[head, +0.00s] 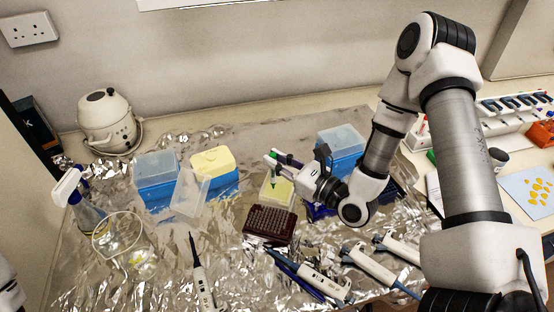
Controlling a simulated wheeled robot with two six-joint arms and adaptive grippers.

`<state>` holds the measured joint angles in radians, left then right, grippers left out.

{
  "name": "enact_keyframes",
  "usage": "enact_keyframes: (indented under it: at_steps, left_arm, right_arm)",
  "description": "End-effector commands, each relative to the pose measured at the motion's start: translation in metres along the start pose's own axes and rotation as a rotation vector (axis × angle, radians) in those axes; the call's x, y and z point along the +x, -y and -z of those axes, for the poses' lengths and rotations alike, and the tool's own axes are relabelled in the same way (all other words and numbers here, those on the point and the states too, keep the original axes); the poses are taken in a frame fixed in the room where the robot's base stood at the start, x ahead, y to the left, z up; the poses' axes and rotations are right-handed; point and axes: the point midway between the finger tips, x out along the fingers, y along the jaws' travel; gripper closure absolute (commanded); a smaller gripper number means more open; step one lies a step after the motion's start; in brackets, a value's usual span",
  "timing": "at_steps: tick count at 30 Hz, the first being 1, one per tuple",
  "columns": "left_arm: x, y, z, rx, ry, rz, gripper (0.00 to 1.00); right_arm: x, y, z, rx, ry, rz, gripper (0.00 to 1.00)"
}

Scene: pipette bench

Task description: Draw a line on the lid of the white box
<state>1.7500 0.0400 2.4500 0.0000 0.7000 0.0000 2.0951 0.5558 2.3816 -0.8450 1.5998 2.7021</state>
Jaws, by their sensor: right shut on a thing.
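My right gripper (275,166) reaches in from the right and is shut on a thin pen-like item with a green part (273,182). The gripper partly hides the box's right side. Only a white piece of my left arm shows at the lower left edge; its gripper is out of view.
A dark red rack (269,224) stands just in front of the pale box. Blue tip boxes (156,177) stand left and behind. Several pipettes (313,279) lie along the front. A glass beaker (123,250) and spray bottle (80,200) stand at the left on crinkled foil.

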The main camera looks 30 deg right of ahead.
Motion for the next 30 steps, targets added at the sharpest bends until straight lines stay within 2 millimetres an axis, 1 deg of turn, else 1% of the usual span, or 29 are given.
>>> enact_keyframes:
  at_steps: [3, 13, 24, 30]
  left_arm:
    - [0.0032, 0.0000, 0.0000, 0.000, 0.000, 0.000, 1.00]
    - [0.0032, 0.0000, 0.0000, 0.000, 0.000, 0.000, 1.00]
    - [0.0099, 0.0001, 0.0000, 0.000, 0.000, 0.000, 1.00]
    - [0.0097, 0.0001, 0.0000, 0.000, 0.000, 0.000, 1.00]
  right_arm:
    - [-0.0007, -0.0015, 0.0008, -0.001, 0.001, 0.000, 1.00]
    - [-0.0011, -0.0021, 0.0000, -0.001, 0.000, 0.000, 1.00]
    - [-0.0027, -0.0056, 0.0018, 0.000, 0.000, 0.000, 1.00]
    - [-0.0030, -0.0062, 0.0012, 0.000, -0.001, 0.000, 1.00]
